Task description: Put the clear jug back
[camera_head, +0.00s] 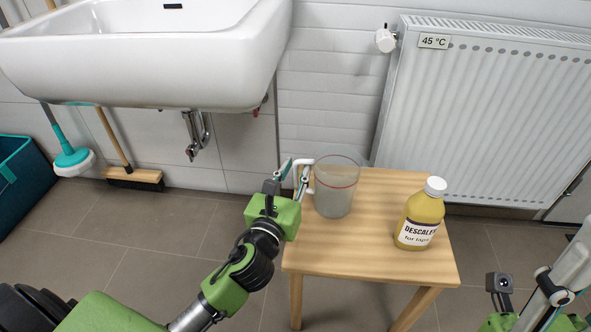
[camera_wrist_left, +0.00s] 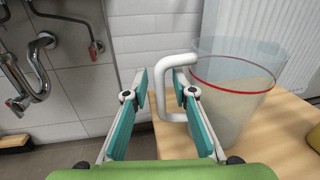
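The clear jug (camera_head: 336,190) has a red line around its upper part and a white handle on its left. It appears to stand upright on the wooden stool (camera_head: 350,258), near its back left corner. In the left wrist view the jug (camera_wrist_left: 232,95) is at the right. My left gripper (camera_head: 291,174) is at the handle. In the wrist view its fingers (camera_wrist_left: 161,90) stand apart, one on each side of the handle's upright bar, with gaps showing. My right gripper (camera_head: 566,278) is partly in view at the lower right, away from the stool; its opening is unclear.
A yellow descaler bottle (camera_head: 421,215) with a white cap stands on the stool's right side. A white radiator (camera_head: 490,110) marked 45 °C is behind. A sink (camera_head: 150,55) hangs at the upper left, with a brush (camera_head: 72,158) and broom (camera_head: 135,180) below.

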